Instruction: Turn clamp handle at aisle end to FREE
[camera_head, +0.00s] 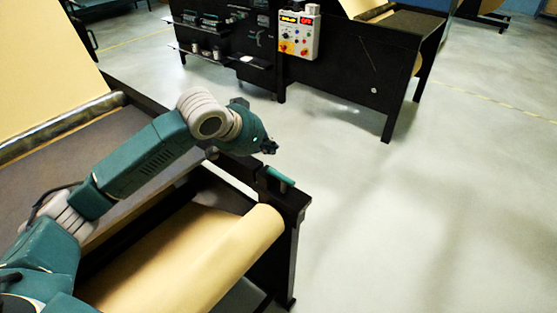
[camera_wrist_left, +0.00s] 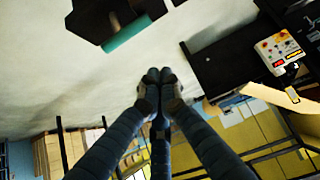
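The clamp handle (camera_head: 280,176) is a short green bar on the black end frame of the near roll stand, just above the end of the kraft roll (camera_head: 245,240). In the left wrist view the green handle (camera_wrist_left: 127,32) shows at the top, on a dark block, apart from my fingers. My left gripper (camera_head: 268,147) is just above and slightly left of the handle, not touching it as far as I can see. In the left wrist view its fingertips (camera_wrist_left: 159,76) are together with nothing between them. No FREE marking is readable. My right gripper is out of view.
The near bench (camera_head: 100,150) with a metal roller lies under and beside my left arm. A black stand with a control box (camera_head: 299,36) of coloured buttons and shelves stands at the back. The floor (camera_head: 430,220) to the right is clear.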

